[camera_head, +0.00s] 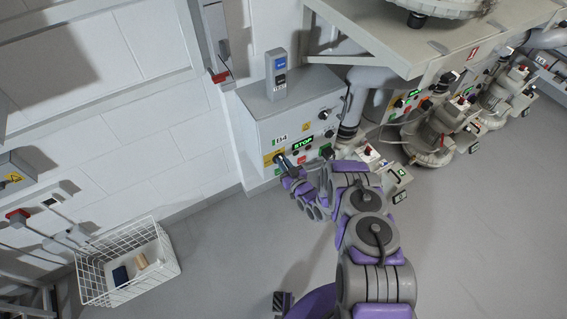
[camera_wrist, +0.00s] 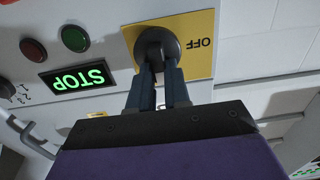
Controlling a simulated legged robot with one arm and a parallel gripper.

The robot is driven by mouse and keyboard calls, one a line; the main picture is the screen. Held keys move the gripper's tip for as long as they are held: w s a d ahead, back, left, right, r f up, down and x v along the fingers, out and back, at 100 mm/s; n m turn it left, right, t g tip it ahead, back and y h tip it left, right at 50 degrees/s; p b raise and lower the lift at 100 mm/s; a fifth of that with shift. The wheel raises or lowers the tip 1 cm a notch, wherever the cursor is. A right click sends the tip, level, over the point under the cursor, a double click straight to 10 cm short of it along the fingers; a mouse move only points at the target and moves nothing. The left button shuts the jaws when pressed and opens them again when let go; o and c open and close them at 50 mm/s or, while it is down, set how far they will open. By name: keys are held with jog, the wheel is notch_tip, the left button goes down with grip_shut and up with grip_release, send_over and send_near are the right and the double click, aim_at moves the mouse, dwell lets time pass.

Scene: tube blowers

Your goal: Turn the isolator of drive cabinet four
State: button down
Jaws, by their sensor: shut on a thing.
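The word OFF is on the plate, upside down in that view. My gripper (camera_wrist: 160,70) has both fingers on the knob and is shut on it. The fingers hide part of the knob, so its exact angle cannot be told. In the head view my gripper (camera_head: 284,162) is at the yellow plate's place on the cabinet front.
Beside the isolator are a lit green STOP display (camera_wrist: 78,77), a green button (camera_wrist: 75,38), a red button (camera_wrist: 33,50) and a small selector (camera_wrist: 7,88). A wire basket (camera_head: 127,268) stands on the floor at lower left. Blower units (camera_head: 440,135) stand at right. Floor in front is clear.

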jog(key=shift+s, duration=0.1)
jog(key=n+p, duration=0.1)
jog(key=n, duration=0.4)
jog(key=s+a+f+n+p, duration=0.1)
jog(key=n, duration=0.4)
jog(key=n+p, duration=0.1)
jog(key=n, duration=0.4)
jog(key=shift+s+a+f+n, duration=0.15)
jog(key=shift+a+f+n, duration=0.15)
jog(key=shift+f+n, duration=0.3)
jog(key=shift+n, duration=0.9)
jog(key=shift+s+b, duration=0.1)
jog(key=shift+b, duration=0.2)
jog(key=c, duration=1.4)
grip_release()
jog(key=o, duration=0.3)
jog(key=shift+w+r, duration=0.1)
jog(key=shift+w, duration=0.1)
